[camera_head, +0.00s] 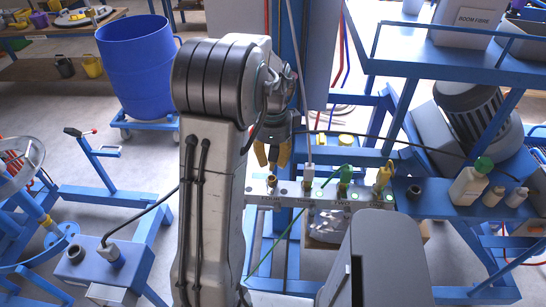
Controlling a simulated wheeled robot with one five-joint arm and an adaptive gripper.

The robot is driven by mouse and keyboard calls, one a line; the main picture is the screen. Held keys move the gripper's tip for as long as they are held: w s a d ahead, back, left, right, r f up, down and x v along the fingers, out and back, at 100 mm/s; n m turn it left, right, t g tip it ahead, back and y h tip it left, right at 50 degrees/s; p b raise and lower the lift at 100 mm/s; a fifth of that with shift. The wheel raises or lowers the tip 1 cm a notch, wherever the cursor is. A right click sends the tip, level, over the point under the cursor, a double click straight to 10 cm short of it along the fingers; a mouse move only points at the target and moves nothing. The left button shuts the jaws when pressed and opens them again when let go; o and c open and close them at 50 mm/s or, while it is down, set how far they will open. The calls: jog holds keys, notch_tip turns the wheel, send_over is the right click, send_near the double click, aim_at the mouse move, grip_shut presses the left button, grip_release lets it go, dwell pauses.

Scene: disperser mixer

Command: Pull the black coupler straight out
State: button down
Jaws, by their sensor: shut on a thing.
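My gripper (273,156) has yellow-orange fingers pointing down and is shut on a small dark piece, the black coupler (273,154), which is mostly hidden between the fingers. It is above the left end of a pale labelled rail (325,196). A brown port (272,182) stands on the rail below, marked FOUR, and a small gap seems to show between it and the fingertips. Along the rail to the right stand a white coupler (308,173), a green coupler (346,175) and a yellow coupler (383,176).
A blue post (291,60) rises close behind my gripper. A blue drum (140,65) stands at the back left.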

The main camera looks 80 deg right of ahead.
jog(key=shift+r, duration=0.2)
jog(key=shift+r+p, duration=0.75)
jog(key=shift+r, duration=1.05)
